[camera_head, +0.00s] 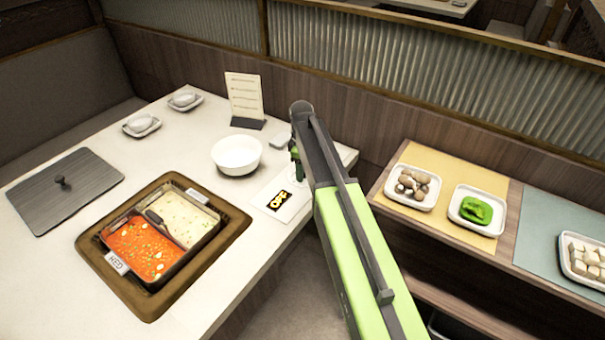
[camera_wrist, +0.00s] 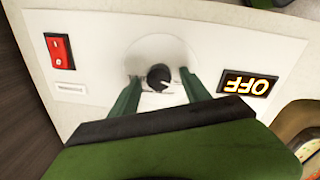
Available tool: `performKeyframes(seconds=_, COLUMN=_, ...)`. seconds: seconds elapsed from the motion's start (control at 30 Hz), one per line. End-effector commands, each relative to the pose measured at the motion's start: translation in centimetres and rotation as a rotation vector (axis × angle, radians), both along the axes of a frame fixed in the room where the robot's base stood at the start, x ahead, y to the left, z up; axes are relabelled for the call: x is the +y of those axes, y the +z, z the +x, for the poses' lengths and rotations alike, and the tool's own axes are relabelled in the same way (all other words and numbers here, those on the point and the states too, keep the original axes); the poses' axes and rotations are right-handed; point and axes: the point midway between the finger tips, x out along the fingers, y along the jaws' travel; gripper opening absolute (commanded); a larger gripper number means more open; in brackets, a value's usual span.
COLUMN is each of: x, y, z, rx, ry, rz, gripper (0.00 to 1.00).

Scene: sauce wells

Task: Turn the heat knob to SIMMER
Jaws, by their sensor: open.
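The heat knob (camera_wrist: 159,77) is small, round and black with a pale pointer mark, on a pale round dial of the white control panel (camera_wrist: 95,30). My gripper (camera_wrist: 158,74) is open, with one green finger on each side of the knob in the wrist view and visible gaps to it. The display (camera_wrist: 247,85) on the panel reads OFF, upside down there. In the head view, the panel (camera_head: 263,196) and lit display (camera_head: 279,201) lie at the table's right edge. My gripper (camera_head: 296,160) is beyond them, and my arm hides the knob.
A red rocker switch (camera_wrist: 58,50) is on the panel. A two-broth pot (camera_head: 188,253) with a ladle sits in a brown surround. A white bowl (camera_head: 237,154), menu stand (camera_head: 245,97) and grey lid (camera_head: 65,190) share the table. Food plates (camera_head: 412,203) stand on the right counter.

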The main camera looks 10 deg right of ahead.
Motion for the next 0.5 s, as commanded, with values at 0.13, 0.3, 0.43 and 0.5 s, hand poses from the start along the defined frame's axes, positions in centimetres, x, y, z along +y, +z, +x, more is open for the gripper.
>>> performKeyframes(seconds=0.13, x=0.00, y=0.11, z=-0.01, rx=0.000, ry=0.000, rz=0.000, gripper=0.49)
performKeyframes(seconds=0.3, x=0.00, y=0.11, z=-0.01, rx=0.000, ry=0.000, rz=0.000, gripper=0.26)
performKeyframes(seconds=0.43, x=0.01, y=0.10, z=-0.01, rx=0.000, ry=0.000, rz=0.000, gripper=0.09)
performKeyframes(seconds=0.5, x=0.01, y=0.10, z=-0.01, rx=0.000, ry=0.000, rz=0.000, gripper=0.00)
